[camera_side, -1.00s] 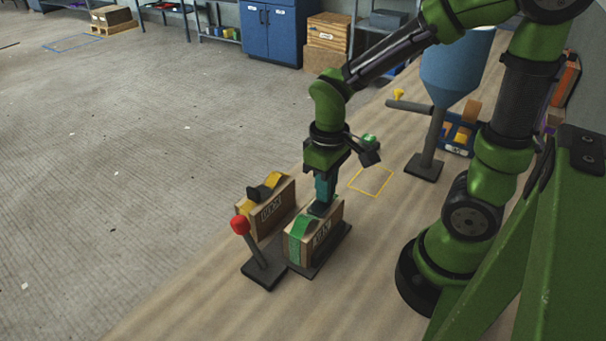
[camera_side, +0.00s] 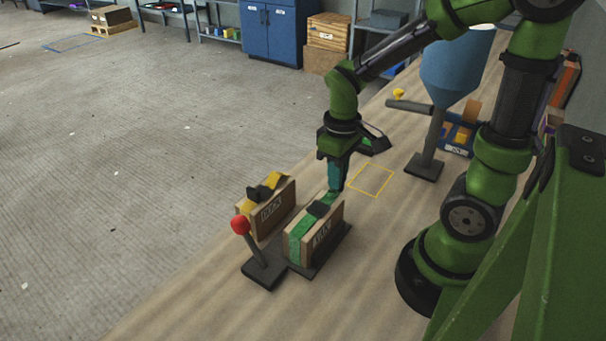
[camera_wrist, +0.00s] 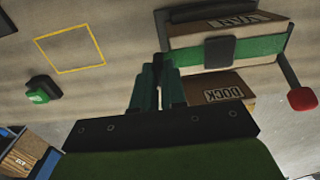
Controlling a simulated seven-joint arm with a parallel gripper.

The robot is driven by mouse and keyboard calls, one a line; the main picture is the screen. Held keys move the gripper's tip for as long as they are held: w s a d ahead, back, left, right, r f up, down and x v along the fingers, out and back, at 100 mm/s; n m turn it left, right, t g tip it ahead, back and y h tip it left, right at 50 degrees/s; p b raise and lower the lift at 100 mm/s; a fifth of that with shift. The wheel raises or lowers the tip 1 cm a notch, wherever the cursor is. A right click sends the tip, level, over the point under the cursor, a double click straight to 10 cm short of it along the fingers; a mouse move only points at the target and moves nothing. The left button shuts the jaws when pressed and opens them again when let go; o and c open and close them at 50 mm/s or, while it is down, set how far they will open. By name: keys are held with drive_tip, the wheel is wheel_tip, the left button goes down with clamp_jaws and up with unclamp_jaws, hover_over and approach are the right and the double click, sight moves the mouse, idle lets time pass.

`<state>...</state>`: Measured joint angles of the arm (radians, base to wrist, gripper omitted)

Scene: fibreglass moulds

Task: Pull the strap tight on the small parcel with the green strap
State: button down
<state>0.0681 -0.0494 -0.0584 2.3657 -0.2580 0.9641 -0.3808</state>
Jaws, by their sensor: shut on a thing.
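The small parcel with the green strap (camera_side: 322,241) stands on a dark base plate on the bench, a dark buckle (camera_side: 318,209) on its top. Its green strap (camera_side: 300,228) lies flat over the top, and its tail runs from the buckle to my gripper. My gripper (camera_side: 335,188) is shut on the strap's tail beyond the parcel's far end, pointing down. In the wrist view the fingers (camera_wrist: 160,70) meet beside the green-strapped parcel (camera_wrist: 190,32), at the strap's end. The pinched tip is hidden between the fingers.
A parcel with a yellow strap (camera_side: 270,213) stands just left of it. A red-knobbed lever (camera_side: 241,225) rises at the base plate's near end. A yellow outline (camera_side: 371,181) marks bare bench to the right. A green-and-black device (camera_wrist: 42,90) and a blue hopper (camera_side: 455,70) stand farther back.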

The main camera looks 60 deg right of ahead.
drive_tip(key=c, duration=1.2)
unclamp_jaws()
drive_tip(key=shift+o, duration=0.2)
wheel_tip(320, 180, up, 17)
